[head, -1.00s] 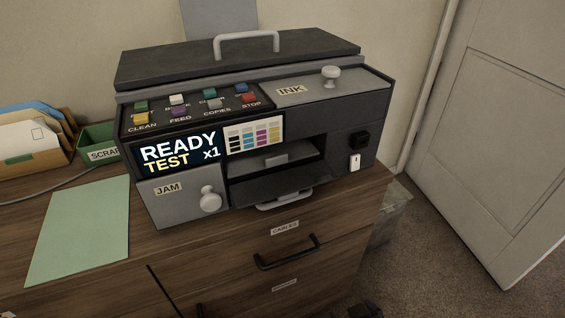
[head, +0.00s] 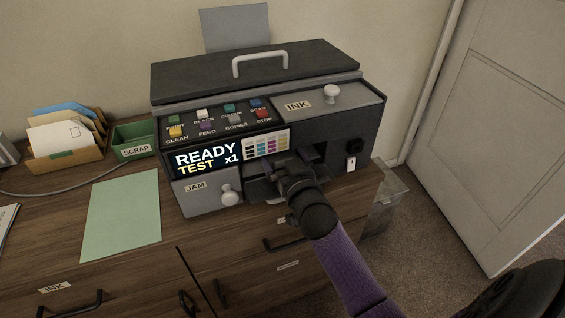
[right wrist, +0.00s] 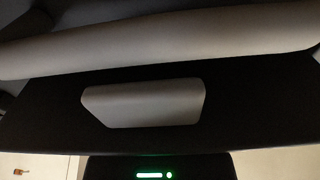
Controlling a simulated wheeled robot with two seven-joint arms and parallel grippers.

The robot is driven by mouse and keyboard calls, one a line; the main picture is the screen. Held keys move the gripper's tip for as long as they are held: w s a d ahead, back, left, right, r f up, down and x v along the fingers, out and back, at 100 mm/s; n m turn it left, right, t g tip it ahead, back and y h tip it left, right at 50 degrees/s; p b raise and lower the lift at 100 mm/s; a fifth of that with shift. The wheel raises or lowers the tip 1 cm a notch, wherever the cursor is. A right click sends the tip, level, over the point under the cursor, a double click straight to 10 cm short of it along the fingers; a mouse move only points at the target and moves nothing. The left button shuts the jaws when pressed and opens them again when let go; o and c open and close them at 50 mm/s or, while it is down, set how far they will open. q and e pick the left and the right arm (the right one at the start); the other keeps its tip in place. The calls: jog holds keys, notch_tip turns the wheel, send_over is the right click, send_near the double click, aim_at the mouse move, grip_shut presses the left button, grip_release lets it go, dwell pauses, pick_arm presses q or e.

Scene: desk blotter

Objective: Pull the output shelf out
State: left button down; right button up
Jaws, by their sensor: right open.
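The dark printer (head: 325,125) stands on the wooden cabinet with an output slot low in its front. The dark output shelf (head: 262,188) lies in that slot, and my right gripper hides most of it and its pull. My right gripper (head: 284,172) is open at the slot, in front of the shelf. I cannot tell whether it touches the shelf. In the right wrist view a pale bar (right wrist: 160,42) crosses close to the camera, with a grey block (right wrist: 145,103) on a dark surface below it. The fingertips do not show there. My left gripper is out of view.
The JAM door with its pale knob (head: 229,194) is just left of the slot. Green paper (head: 122,215) and a SCRAP bin (head: 134,142) lie left. Drawer handles (head: 285,244) stick out below.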

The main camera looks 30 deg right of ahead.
grip_shut()
dwell(0.5)
